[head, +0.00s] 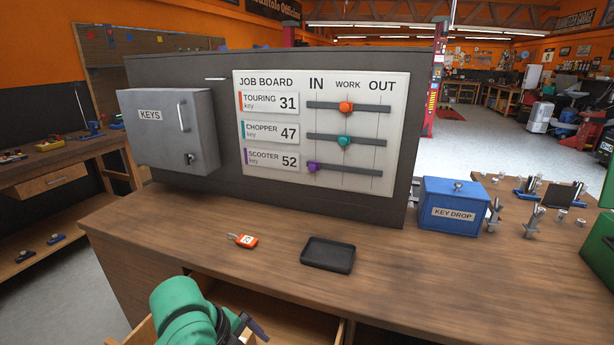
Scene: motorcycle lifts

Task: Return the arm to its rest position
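My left arm comes in at the bottom with a green link, and the dark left gripper (254,328) is low in front of the counter, over the open drawer (290,312). Most of the gripper is hidden or cut off by the lower frame edge, so its opening does not show. My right gripper is not visible. An orange key tag (246,240) with a metal ring lies on the wooden counter (400,265), apart from the gripper. A black tray (328,254) sits to its right and looks empty.
The grey KEYS cabinet (150,125) is shut. The job board (290,185) has sliders: orange and teal near WORK, purple at IN. A blue KEY DROP box (452,200) stands at right beside metal clamps (535,220). The counter's front middle is clear.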

